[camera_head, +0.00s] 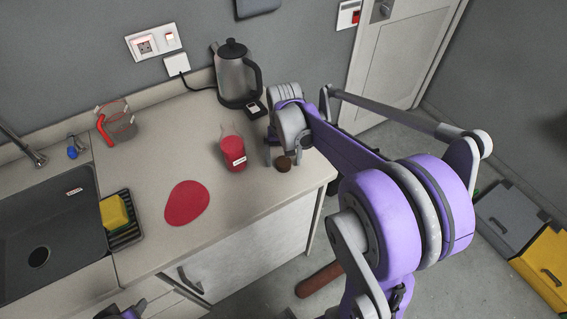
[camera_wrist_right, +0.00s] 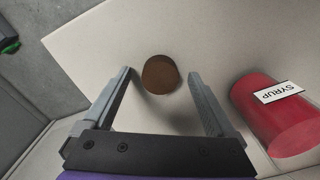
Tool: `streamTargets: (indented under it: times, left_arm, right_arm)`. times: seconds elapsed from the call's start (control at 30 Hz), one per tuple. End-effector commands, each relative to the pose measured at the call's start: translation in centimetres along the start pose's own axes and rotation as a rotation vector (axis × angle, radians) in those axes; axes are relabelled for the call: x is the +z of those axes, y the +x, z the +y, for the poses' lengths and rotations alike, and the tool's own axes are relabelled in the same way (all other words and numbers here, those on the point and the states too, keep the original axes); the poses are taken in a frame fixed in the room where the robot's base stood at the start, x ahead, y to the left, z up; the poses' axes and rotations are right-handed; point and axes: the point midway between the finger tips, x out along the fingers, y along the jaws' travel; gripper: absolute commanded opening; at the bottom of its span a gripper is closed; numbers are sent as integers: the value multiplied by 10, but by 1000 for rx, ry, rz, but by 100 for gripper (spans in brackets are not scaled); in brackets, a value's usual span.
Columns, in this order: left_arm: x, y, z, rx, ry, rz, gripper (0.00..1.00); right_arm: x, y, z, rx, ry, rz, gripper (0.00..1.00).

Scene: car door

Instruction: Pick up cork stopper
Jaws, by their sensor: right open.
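The brown cork stopper (camera_head: 284,164) stands on the counter near its right end. In the right wrist view the cork stopper (camera_wrist_right: 160,74) sits between and just beyond the open fingers, apart from both. My right gripper (camera_head: 284,157) is open and points down over the cork; it also shows in the right wrist view (camera_wrist_right: 163,100). My left gripper (camera_head: 128,312) is only partly visible at the bottom edge of the head view, and its jaws cannot be made out.
A red syrup bottle (camera_head: 233,153) stands close left of the right gripper. A kettle (camera_head: 237,75) is behind. The counter's right edge is near.

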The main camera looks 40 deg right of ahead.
Motion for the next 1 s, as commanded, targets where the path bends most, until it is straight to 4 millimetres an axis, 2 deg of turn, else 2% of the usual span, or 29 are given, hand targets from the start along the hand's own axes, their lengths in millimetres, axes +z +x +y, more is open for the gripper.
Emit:
streamTargets:
  times: [0.13, 0.17, 0.63, 0.87, 1.0]
  left_arm:
    - [0, 0, 0, 0, 0, 0, 50]
    - [0, 0, 0, 0, 0, 0, 50]
    - [0, 0, 0, 0, 0, 0, 50]
    - [0, 0, 0, 0, 0, 0, 50]
    - [-1, -1, 0, 0, 0, 1, 50]
  right_arm:
    - [0, 0, 0, 0, 0, 0, 92]
    - [0, 0, 0, 0, 0, 0, 88]
    - [0, -1, 0, 0, 0, 0, 4]
    - [0, -1, 0, 0, 0, 0, 4]
    - [0, -9, 0, 0, 0, 0, 4]
